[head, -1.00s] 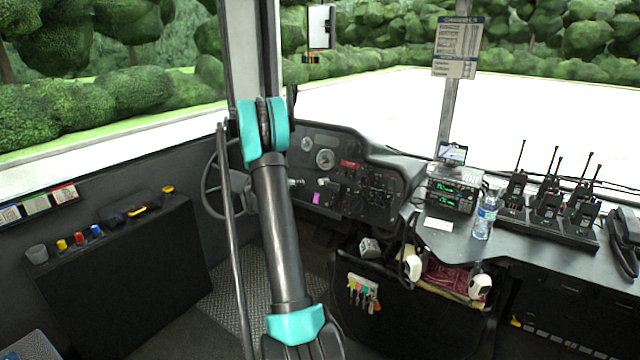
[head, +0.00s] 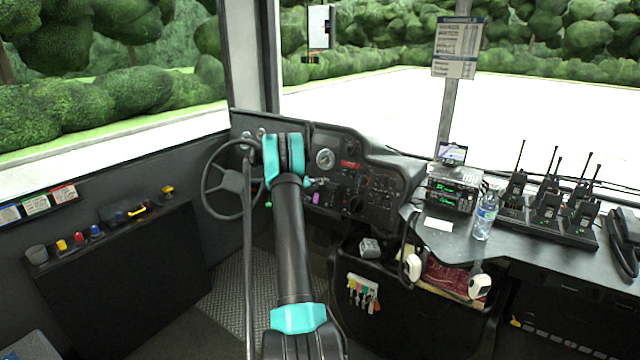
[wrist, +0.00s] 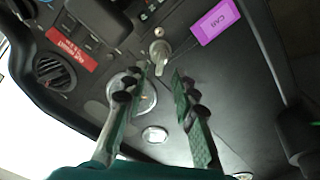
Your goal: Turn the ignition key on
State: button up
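The ignition key (wrist: 160,54), a small pale metal piece, stands out from the dark dashboard panel in the wrist view, left of a purple label (wrist: 216,21). My gripper (wrist: 162,74) is open, with its two green-padded fingers apart and nothing between them. The fingertips point at the key, which shows just past the gap between them. I cannot tell the exact distance. In the head view my arm covers most of the gripper; the purple label (head: 316,198) shows just right of the arm.
The steering wheel (head: 224,182) is left of my arm. A round gauge (wrist: 146,96) lies partly behind the left finger, and a red label (wrist: 72,48) is at the upper left. A counter with a water bottle (head: 486,216) and several radios (head: 552,212) stands at the right.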

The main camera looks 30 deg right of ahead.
jog(key=shift+x, duration=2.45)
grip_shut()
